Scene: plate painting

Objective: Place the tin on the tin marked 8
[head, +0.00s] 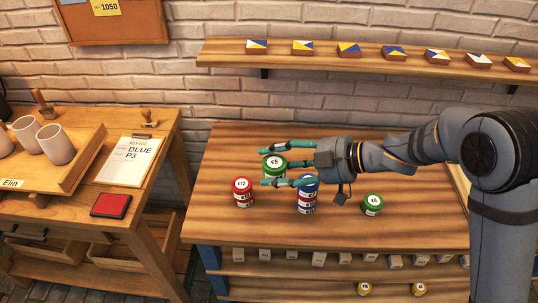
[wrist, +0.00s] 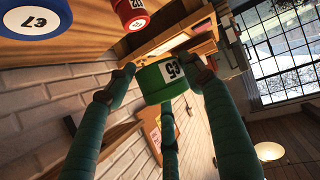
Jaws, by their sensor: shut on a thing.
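A red stack (head: 243,192), top label seemingly 12, stands left of a blue-and-red stack (head: 308,206), partly hidden by a finger. Two yellow tins (head: 364,289) (head: 418,289) are on the lower shelf. The table (head: 240,150) is clear around the right green tin.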

